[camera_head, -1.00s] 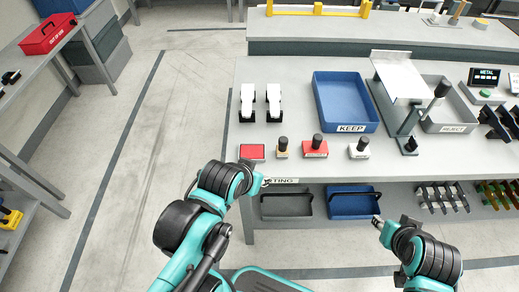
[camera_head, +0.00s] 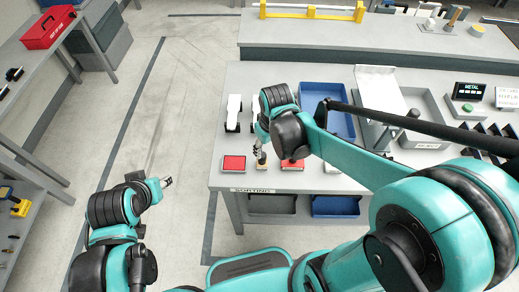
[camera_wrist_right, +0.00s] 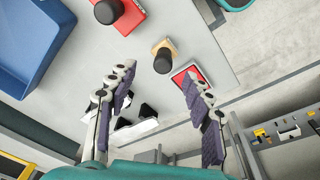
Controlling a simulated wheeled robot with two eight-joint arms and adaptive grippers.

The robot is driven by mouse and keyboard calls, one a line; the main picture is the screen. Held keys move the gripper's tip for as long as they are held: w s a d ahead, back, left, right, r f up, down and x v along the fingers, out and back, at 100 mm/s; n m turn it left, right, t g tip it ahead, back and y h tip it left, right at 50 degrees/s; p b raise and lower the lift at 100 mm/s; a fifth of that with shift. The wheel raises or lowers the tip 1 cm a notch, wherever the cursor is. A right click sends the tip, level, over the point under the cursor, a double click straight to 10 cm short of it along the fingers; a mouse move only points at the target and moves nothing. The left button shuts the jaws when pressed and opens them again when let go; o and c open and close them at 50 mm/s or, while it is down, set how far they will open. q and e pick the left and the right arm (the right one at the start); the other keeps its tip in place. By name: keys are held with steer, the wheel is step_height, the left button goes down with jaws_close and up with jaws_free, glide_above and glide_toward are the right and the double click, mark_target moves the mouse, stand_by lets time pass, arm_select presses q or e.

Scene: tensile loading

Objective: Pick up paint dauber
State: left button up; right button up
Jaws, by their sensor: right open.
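The paint dauber, seemingly the small wooden block with a black knob (camera_wrist_right: 163,60), stands on the grey table; in the head view its base (camera_head: 262,165) shows just below my right gripper (camera_head: 260,148). In the right wrist view my right gripper (camera_wrist_right: 158,72) is open and empty. Its fingers are spread, and the dauber lies just beyond and between the fingertips. My left gripper (camera_head: 167,182) is off the table's left side, away from the dauber; it is too small to read.
A red pad (camera_head: 234,163) lies left of the dauber, and a red stamp (camera_head: 292,165) stands close on its right. White devices (camera_head: 233,112) stand behind. A blue bin (camera_head: 342,122) is partly hidden by my right arm.

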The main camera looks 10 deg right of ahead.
mark_target(262, 160)
steer(key=shift+w+a+n+g+p, duration=0.3)
steer(key=shift+w+p, duration=0.1)
steer(key=shift+p, duration=0.15)
steer(key=shift+w+a+n+g+p, duration=0.2)
steer(key=shift+w+g+p, duration=0.1)
steer(key=shift+w+p, duration=0.15)
steer(key=shift+f+p, duration=0.2)
steer(key=shift+p, duration=0.15)
steer(key=shift+w+a+f+g, duration=0.1)
steer(key=shift+f+g, duration=0.15)
steer(key=shift+g, duration=0.05)
step_height(262, 160, down, 8)
steer(key=b, duration=0.2)
steer(key=shift+r+b, duration=0.1)
steer(key=shift+b, duration=0.2)
arm_select(q)
steer(key=shift+d+r, duration=0.1)
steer(key=shift+r, duration=0.75)
arm_select(e)
jaws_close()
